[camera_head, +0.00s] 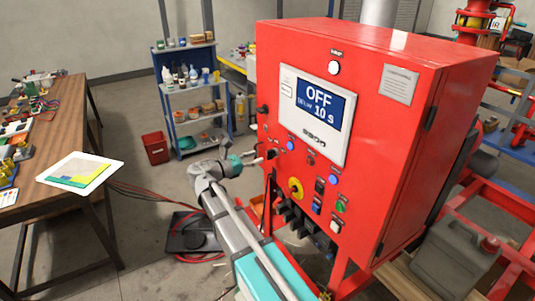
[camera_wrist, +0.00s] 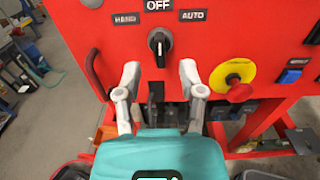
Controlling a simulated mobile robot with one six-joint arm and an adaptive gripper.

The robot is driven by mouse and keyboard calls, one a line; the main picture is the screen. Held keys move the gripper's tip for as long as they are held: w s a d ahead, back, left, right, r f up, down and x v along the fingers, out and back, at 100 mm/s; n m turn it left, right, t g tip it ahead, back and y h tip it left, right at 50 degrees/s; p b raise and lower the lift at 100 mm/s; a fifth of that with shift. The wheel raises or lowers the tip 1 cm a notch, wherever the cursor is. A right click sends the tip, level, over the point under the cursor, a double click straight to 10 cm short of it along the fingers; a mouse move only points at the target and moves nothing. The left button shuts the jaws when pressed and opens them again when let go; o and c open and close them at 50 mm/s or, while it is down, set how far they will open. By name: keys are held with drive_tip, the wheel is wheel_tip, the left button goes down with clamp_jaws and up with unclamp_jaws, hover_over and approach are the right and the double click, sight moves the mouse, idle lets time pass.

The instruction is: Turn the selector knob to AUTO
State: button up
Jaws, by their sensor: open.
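The black selector knob (camera_wrist: 160,43) is on the red cabinet front in the wrist view. Its pale pointer mark looks upright, toward the OFF label (camera_wrist: 159,5). The HAND label (camera_wrist: 126,18) is up to its left and the AUTO label (camera_wrist: 193,15) up to its right. My gripper (camera_wrist: 160,72) is open and empty; its two grey fingertips show just below the knob in the picture, one to each side, and nothing is between them. Whether they touch the panel is hard to tell. In the head view my gripper is small at the cabinet's left edge.
A yellow-ringed red button (camera_wrist: 232,79) sits right of the knob, and a dark curved handle (camera_wrist: 95,72) left of it. The cabinet display (camera_head: 319,109) reads OFF and 10 S. A workbench (camera_head: 60,190) and blue shelf (camera_head: 188,90) stand left, with floor between.

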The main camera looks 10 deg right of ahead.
sight(267, 153)
drive_tip(key=shift+x, duration=2.6)
clamp_jaws()
